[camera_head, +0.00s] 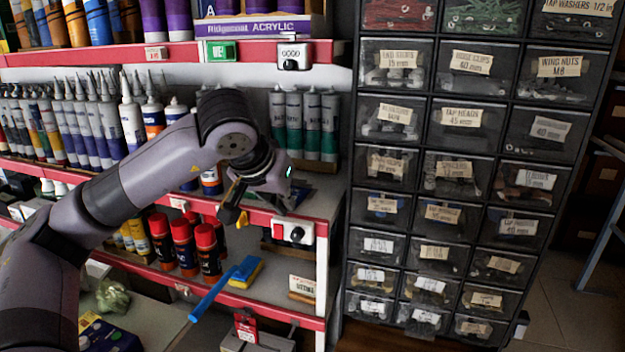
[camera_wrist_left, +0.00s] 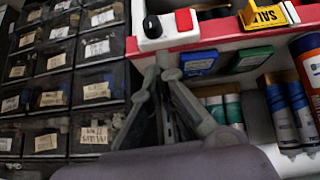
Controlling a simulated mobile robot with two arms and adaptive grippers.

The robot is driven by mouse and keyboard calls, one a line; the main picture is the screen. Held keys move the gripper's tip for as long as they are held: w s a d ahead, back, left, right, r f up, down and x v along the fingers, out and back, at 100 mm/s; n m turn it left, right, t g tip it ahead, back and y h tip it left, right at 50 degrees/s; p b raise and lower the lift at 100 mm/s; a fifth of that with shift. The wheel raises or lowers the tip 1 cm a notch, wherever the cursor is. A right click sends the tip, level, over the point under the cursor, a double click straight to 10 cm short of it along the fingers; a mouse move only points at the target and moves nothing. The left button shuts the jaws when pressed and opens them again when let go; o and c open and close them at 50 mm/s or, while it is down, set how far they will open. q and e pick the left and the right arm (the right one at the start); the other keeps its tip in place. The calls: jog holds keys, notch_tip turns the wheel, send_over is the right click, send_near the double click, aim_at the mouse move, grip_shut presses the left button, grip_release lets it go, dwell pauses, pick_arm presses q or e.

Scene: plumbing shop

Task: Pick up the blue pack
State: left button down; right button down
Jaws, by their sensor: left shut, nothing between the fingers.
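The blue pack (camera_wrist_left: 200,62) shows in the left wrist view, on the shelf just behind its red front edge. A similar green pack (camera_wrist_left: 250,58) sits beside it. My left gripper (camera_head: 278,205) is at the front of this shelf, near the drawer cabinet. My right gripper is not in view.
A white switch box (camera_head: 293,232) is on the shelf edge close to my fingers. Teal tubes (camera_head: 305,125) stand at the back of the shelf. A drawer cabinet (camera_head: 440,190) stands to the right. Red-capped cans (camera_head: 185,245) and a blue-handled brush (camera_head: 225,285) are lower down.

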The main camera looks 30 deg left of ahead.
pick_arm(q)
jog(key=a, duration=0.1)
jog(key=p, duration=0.7)
send_over(299, 196)
jog(key=w, duration=0.7)
jog(key=shift+s+a+r+y, duration=0.1)
jog(key=shift+s+r+y, duration=0.05)
jog(key=shift+r+y, duration=0.2)
jog(key=shift+w+a+f+p, duration=0.15)
jog(key=shift+w+p, duration=0.25)
jog(key=shift+w, duration=0.2)
notch_tip(299, 196, down, 5)
jog(key=shift+s+r+p, duration=0.1)
jog(key=shift+s+p, duration=0.05)
jog(key=shift+p, duration=0.3)
jog(key=shift+s+p, duration=0.35)
jog(key=shift+s, duration=0.2)
